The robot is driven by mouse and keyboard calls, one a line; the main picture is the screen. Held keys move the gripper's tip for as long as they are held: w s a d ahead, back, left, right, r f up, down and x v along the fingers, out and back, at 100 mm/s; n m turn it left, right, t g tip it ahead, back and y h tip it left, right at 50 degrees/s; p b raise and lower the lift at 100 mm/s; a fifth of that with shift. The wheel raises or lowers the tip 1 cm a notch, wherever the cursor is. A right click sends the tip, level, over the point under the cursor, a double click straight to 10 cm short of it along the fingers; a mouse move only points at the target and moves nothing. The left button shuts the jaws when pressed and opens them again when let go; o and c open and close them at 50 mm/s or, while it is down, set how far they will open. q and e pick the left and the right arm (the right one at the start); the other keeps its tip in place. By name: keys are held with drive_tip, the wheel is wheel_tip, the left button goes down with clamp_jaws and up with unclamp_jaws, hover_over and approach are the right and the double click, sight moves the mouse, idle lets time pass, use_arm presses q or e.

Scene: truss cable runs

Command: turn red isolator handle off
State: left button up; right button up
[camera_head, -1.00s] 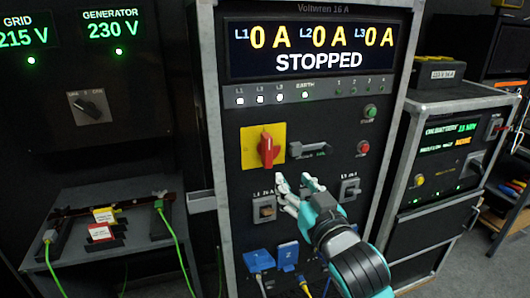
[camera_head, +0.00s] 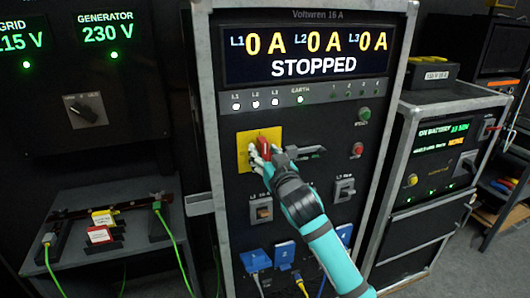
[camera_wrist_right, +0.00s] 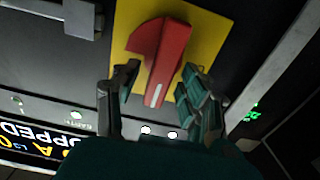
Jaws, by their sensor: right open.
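The red isolator handle (camera_head: 264,146) sits on a yellow plate (camera_head: 244,150) on the front of the central panel, below the display. In the head view its lower part is hidden by my right gripper (camera_head: 263,152). In the right wrist view the red handle (camera_wrist_right: 164,58) lies between the two fingers of my right gripper (camera_wrist_right: 155,88), one on each side. The fingers are open, and I see a gap to the handle at the left finger. The handle points roughly upright on the panel. My left gripper is out of view.
A grey lever (camera_head: 305,153) juts out just right of the yellow plate. Green (camera_head: 364,115) and red (camera_head: 357,150) buttons are farther right. The display (camera_head: 310,54) reads STOPPED with 0 A on each line. Switches (camera_head: 261,208) and blue plugs (camera_head: 285,253) are below.

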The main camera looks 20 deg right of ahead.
clamp_jaws()
idle(0.3)
drive_tip(key=n+p, duration=0.2)
drive_tip(key=shift+a+r+n, duration=0.15)
drive_tip(key=shift+n, duration=0.25)
drive_tip(key=n+p, duration=0.2)
drive_tip(key=n, duration=0.1)
drive_tip(key=n+p, duration=0.1)
drive_tip(key=n, duration=0.1)
drive_tip(key=shift+a, duration=0.25)
drive_tip(key=shift+a+f+n+p, duration=0.1)
drive_tip(key=shift+f+n+p, duration=0.15)
drive_tip(key=shift+n+p, duration=1)
drive_tip(key=shift+a+f+n+p, duration=0.1)
drive_tip(key=shift+f+n+p, duration=0.2)
drive_tip(key=shift+n, duration=1.85)
drive_tip(key=shift+a+f+n+p, duration=0.1)
drive_tip(key=shift+f+n+p, duration=0.15)
drive_tip(key=shift+n+p, duration=0.95)
drive_tip(key=shift+n+b, duration=0.5)
drive_tip(key=shift+n, duration=0.1)
